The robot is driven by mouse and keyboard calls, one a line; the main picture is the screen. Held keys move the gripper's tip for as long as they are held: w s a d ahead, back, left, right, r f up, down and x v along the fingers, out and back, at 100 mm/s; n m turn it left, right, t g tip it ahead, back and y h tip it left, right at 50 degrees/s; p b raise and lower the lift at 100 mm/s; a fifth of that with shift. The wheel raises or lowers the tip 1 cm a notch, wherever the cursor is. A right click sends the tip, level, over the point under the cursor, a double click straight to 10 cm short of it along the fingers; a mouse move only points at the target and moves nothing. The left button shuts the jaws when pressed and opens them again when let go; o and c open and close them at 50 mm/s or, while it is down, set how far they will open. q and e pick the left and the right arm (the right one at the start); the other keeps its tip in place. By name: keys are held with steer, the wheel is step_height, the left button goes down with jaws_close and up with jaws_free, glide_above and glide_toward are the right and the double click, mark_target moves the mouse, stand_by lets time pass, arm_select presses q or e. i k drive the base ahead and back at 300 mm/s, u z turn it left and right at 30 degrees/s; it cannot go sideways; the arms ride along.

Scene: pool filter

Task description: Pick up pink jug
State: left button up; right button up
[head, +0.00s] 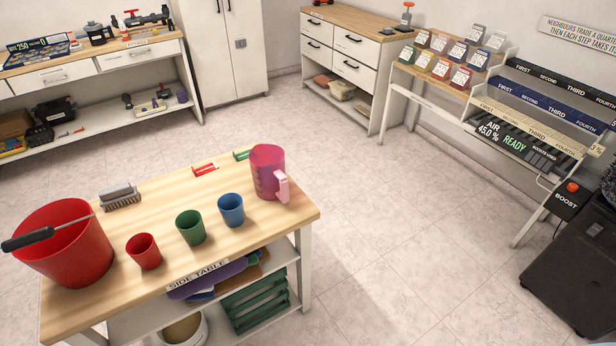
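The pink jug (267,172) stands upright near the right end of the wooden side table (180,268). It is translucent, and its pale pink handle (282,187) faces right and toward me. A blue cup (231,210) stands just to its left and nearer to me, apart from it. Neither of my grippers shows in the head view.
A green cup (190,228), a red cup (144,251), a large red bucket (66,247) with a black-handled tool (40,236) across it, and a brush (120,197) are on the table. Small red (205,170) and green labels lie behind. Open tiled floor (400,235) lies right.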

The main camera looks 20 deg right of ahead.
mark_target(268, 167)
steer(key=z, duration=1.8)
steer(key=i, duration=2.2)
steer(key=u, duration=2.8)
